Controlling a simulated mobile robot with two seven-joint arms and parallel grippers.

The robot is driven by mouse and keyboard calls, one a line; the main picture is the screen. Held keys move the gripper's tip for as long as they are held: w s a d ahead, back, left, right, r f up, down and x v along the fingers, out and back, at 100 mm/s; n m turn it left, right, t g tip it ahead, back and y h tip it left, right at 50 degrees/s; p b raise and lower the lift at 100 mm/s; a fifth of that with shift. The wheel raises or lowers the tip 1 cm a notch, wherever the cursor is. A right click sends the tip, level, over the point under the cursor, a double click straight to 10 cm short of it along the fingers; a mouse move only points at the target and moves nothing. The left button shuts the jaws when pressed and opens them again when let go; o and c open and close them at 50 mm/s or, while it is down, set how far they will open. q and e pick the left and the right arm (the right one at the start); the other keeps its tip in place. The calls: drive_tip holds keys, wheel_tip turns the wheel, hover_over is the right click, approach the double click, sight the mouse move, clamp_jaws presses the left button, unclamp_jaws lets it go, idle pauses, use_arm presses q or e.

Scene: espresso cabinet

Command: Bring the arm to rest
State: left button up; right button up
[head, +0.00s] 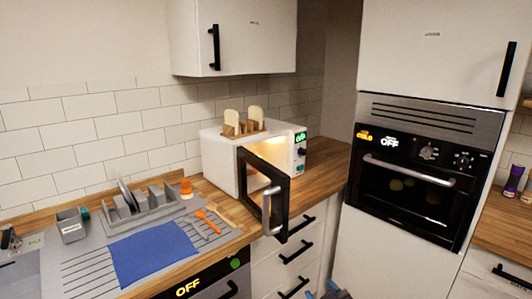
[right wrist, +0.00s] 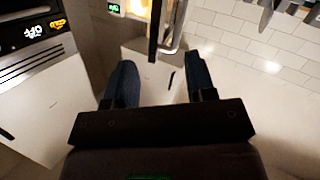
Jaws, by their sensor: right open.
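My right gripper (head: 332,291) shows only as a small dark blue tip at the bottom edge of the head view, in front of the lower drawers. In the right wrist view its two fingers (right wrist: 161,76) stand wide apart with nothing between them. It is clear of the counter and holds nothing. My left gripper is not in view. The white microwave (head: 221,156) stands on the counter with its dark door (head: 281,217) swung open and its inside lit.
A toast rack (head: 244,128) stands on the microwave. A dish rack (head: 150,207), a blue mat (head: 153,254) and orange utensils (head: 207,221) lie by the sink. A built-in oven (head: 412,190) is shut at the right. The open door juts past the counter edge.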

drive_tip(key=s+d+f+m+g+h, duration=0.1)
drive_tip(key=s+d+f, duration=0.3)
drive_tip(key=s, duration=0.4)
drive_tip(key=s+d+f+m+g+h, duration=0.1)
drive_tip(key=s+d+f+m, duration=0.1)
drive_tip(key=s+d+f, duration=0.3)
drive_tip(key=s+d+f+m+g+h, duration=0.2)
drive_tip(key=s+d+f, duration=0.3)
drive_tip(key=s, duration=0.6)
wheel_tip(320, 180, down, 2)
drive_tip(key=shift+s+d+f+b, duration=0.15)
drive_tip(key=shift+s+d+b, duration=0.05)
drive_tip(key=shift+s+b, duration=0.2)
drive_tip(key=shift+w, duration=0.1)
